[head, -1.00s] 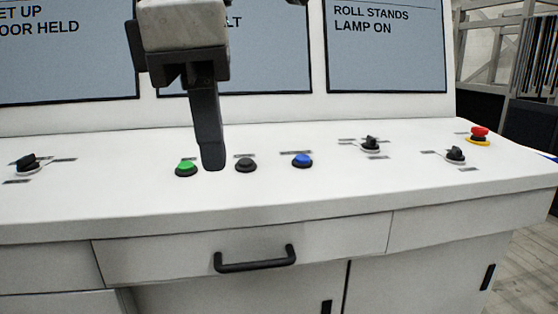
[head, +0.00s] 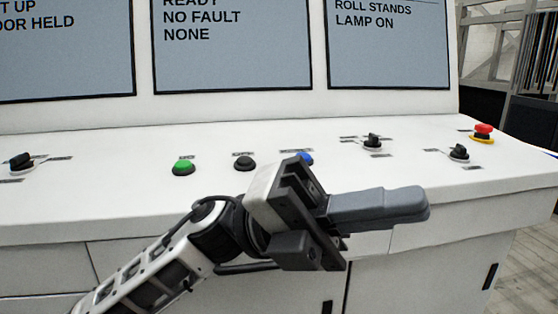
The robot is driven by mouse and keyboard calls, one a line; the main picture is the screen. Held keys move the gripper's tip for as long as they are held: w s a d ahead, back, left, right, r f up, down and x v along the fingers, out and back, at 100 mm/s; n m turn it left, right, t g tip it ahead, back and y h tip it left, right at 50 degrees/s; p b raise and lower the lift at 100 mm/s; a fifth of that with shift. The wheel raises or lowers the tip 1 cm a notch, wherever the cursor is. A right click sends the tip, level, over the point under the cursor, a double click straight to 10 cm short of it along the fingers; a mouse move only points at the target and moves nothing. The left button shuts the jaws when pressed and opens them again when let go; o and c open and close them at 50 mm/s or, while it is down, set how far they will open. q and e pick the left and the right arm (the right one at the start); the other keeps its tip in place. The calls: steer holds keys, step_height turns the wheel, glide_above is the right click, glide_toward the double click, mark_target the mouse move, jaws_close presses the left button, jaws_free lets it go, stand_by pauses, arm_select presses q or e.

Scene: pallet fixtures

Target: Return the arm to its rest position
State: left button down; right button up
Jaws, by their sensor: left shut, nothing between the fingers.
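My left gripper (head: 415,204) comes in from the bottom left of the head view and points right. Its grey fingers are shut together with nothing between them. It is in front of the white control console (head: 80,190), apart from the buttons as far as I can see. My right gripper is not in view.
A red emergency button (head: 483,130) on a yellow base is at the console's right end. Black rotary switches stand at left (head: 22,160) and right (head: 372,141), with another (head: 459,152) nearby. Screens line the back; the middle screen (head: 235,55) reads READY, NO FAULT, NONE.

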arm_select(q)
steer(key=w+a+f+n+t+y, duration=0.2)
steer(key=w+a+f+n+t, duration=0.3)
steer(key=n+t, duration=0.55)
steer(key=w+a+f+n+t+y, duration=0.1)
steer(key=w+a+f+n+t, duration=0.15)
steer(key=f+n+t, duration=0.6)
steer(key=w+a+f+n+t+y, duration=0.25)
steer(key=w+n+t, duration=0.25)
steer(key=n+t, duration=0.7)
steer(key=s+a+f+n+g+y, duration=0.2)
steer(key=a+f+n+y, duration=0.25)
steer(key=f, duration=0.45)
steer(key=s+a+f+n+g+y, duration=0.2)
steer(key=a+f+n+g+y, duration=0.15)
steer(key=f+n, duration=0.4)
steer(key=s+a+f+n+g+y, duration=0.1)
steer(key=s+a+f+g+y, duration=0.2)
steer(key=s+f, duration=0.7)
step_height(320, 180, down, 3)
steer(key=shift+a+r+g, duration=0.1)
steer(key=shift+a+g, duration=0.45)
steer(key=shift+a, duration=0.1)
